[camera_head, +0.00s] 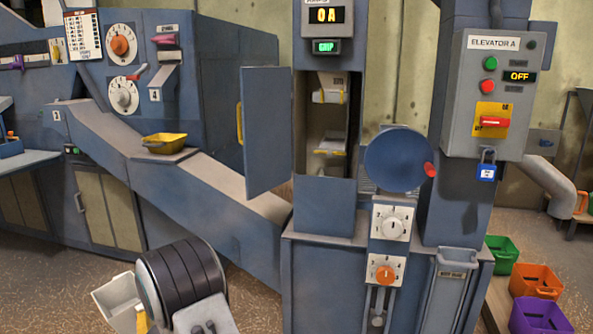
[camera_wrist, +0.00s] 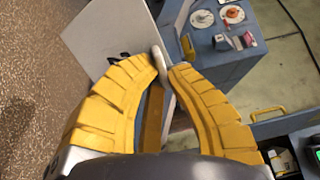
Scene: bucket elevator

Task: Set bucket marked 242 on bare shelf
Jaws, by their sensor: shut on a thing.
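My gripper (camera_wrist: 162,68) is shut on a white bucket (camera_wrist: 108,32); its yellow fingers pinch the bucket's pale edge in the wrist view. A dark marking on the bucket is partly hidden by a finger, and I cannot read it. The white bucket also shows in the head view (camera_head: 115,297) at lower left, beside a yellow finger of my gripper (camera_head: 141,318). Behind the open blue door (camera_head: 268,130), the elevator opening (camera_head: 313,125) holds pale bucket-like parts with yellow strips, one above the other. I cannot tell which shelf is bare.
A yellow tray (camera_head: 164,143) sits on the sloping chute (camera_head: 215,175). The elevator control box (camera_head: 488,95) reads OFF and carries a blue padlock (camera_head: 486,172). Green (camera_head: 503,255), orange (camera_head: 535,281) and purple (camera_head: 539,315) bins stand at lower right. Speckled floor shows at lower left.

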